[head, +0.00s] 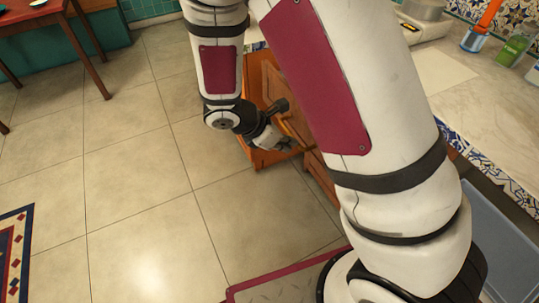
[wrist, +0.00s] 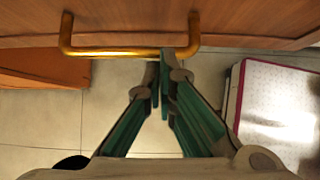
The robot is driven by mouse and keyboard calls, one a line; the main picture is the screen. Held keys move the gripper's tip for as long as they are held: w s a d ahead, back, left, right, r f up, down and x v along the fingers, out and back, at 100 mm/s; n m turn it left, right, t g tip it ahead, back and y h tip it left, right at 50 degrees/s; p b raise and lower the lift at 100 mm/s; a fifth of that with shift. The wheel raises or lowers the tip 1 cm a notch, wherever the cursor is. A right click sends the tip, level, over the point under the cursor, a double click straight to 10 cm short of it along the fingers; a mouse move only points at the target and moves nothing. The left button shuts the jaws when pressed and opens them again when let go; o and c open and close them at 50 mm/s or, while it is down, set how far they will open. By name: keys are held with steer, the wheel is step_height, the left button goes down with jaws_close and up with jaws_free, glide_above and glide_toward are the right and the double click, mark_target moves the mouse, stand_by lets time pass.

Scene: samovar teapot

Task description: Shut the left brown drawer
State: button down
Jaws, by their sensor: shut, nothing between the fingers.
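An orange-brown drawer (head: 255,72) stands pulled out from the counter in the head view, partly hidden behind my arm. My gripper (head: 287,145) is low beside its front. In the wrist view a brown wooden front (wrist: 240,20) fills the top, with a gold bar handle (wrist: 105,52). My gripper (wrist: 162,62) is shut and empty there, its fingertips at the right part of the handle. I cannot tell whether they touch it. Another brown wooden piece (wrist: 50,68) shows at the left, below the front. Which drawer bears the handle is not clear.
A counter (head: 480,115) with a blue-and-white tiled edge runs along the right, with bottles on top. A grey-blue bin (head: 490,225) stands below it. Open tiled floor (head: 130,190) lies to the left. A wooden table (head: 70,30) stands at the far left.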

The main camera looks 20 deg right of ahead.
steer(key=w+d, duration=0.1)
steer(key=d, duration=0.7)
steer(key=w+d+b, duration=0.1)
steer(key=d, duration=0.6)
steer(key=w+d+b, duration=0.1)
steer(key=d, duration=0.7)
steer(key=shift+w+d, duration=0.3)
steer(key=shift+w, duration=0.05)
steer(key=shift+a, duration=0.3)
steer(key=a, duration=0.1)
steer(key=a+r+p, duration=0.1)
steer(key=a+p, duration=0.1)
steer(key=a, duration=0.1)
steer(key=shift+s+r, duration=0.4)
steer(key=p+v, duration=0.2)
steer(key=v, duration=0.6)
steer(key=shift+a+r, duration=0.25)
